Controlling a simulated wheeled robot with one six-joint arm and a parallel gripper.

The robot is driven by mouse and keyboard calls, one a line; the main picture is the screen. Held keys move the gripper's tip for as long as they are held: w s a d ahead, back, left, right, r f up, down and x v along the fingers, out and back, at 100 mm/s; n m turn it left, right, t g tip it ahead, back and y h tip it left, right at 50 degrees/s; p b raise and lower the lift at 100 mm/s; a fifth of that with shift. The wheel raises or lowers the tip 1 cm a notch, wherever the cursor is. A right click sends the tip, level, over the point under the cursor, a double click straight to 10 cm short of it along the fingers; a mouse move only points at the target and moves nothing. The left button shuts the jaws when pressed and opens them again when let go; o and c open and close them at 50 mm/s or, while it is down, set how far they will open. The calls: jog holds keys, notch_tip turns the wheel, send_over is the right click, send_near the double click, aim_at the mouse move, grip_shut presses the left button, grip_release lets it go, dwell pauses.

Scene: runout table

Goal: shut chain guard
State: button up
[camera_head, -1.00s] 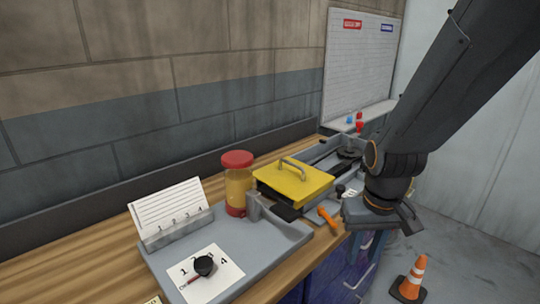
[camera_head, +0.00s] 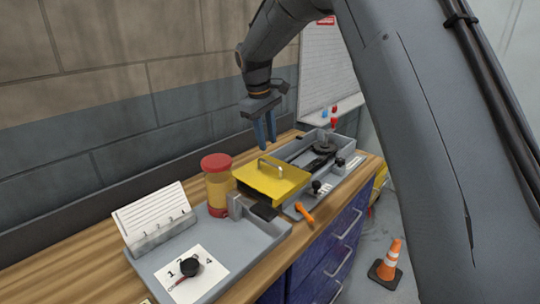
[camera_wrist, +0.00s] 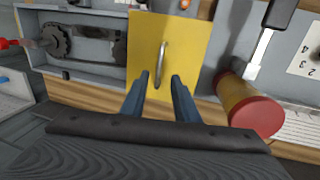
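The yellow chain guard (camera_head: 272,179) with a metal handle (camera_head: 271,167) sits over the near end of a long grey tray (camera_head: 338,169) on the bench. A dark chain wheel (camera_head: 323,147) lies uncovered further along the tray. My gripper (camera_head: 267,147) is above and behind the guard, apart from it, with fingers pointing down. In the wrist view my gripper (camera_wrist: 159,84) has its two blue fingers spread with a gap between them, empty. The handle (camera_wrist: 161,64) stands between and beyond the fingertips on the yellow guard (camera_wrist: 180,45).
A red-lidded jar (camera_head: 217,184) stands left of the guard. An orange-handled tool (camera_head: 304,211) lies at its front. A grey tray (camera_head: 262,245) with a numbered card (camera_head: 192,272) and a card holder (camera_head: 158,231) are nearer. A traffic cone (camera_head: 388,262) stands on the floor.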

jog(key=p, duration=0.3)
send_over(270, 175)
jog(key=shift+w+f, duration=0.15)
jog(key=shift+f, duration=3.6)
grip_shut()
